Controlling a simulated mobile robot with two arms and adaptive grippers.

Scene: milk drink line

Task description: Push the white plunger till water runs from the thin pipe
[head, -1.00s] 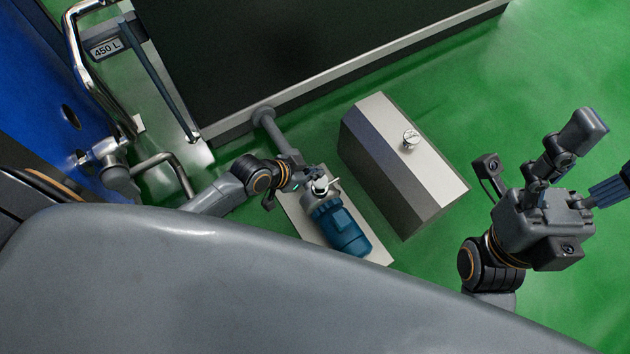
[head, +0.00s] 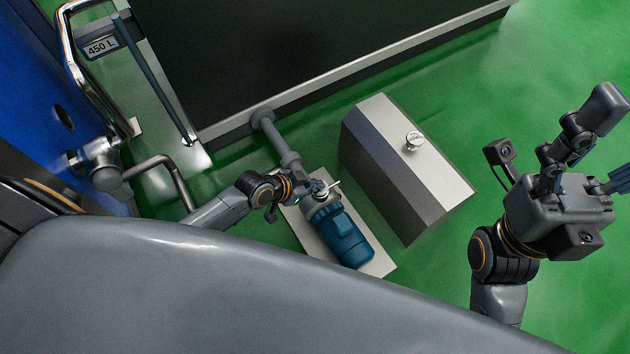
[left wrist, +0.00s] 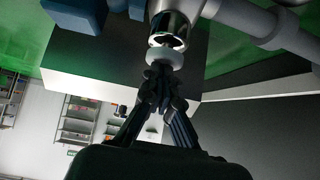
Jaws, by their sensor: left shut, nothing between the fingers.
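In the left wrist view a white plunger (left wrist: 165,56), a pale rounded knob, sits at the end of a shiny metal cylinder (left wrist: 168,28). My left gripper (left wrist: 160,72) is shut and empty, its fingertips at the plunger and seemingly touching it. In the head view my left gripper (head: 301,189) is at the metal end of the blue pump (head: 343,237), and the arm and fingers hide the plunger there. A thin light-coloured piece (head: 329,189) sticks out beside it; I cannot tell whether it is the thin pipe. No running water shows. My right gripper (head: 606,145) is open and empty.
A metal box (head: 405,165) with a small round fitting stands right of the pump. A grey pipe (head: 278,143) joins the pump to a large dark-topped tank (head: 310,103). A bent metal pipe (head: 168,166) is at left. Green floor is clear at upper right.

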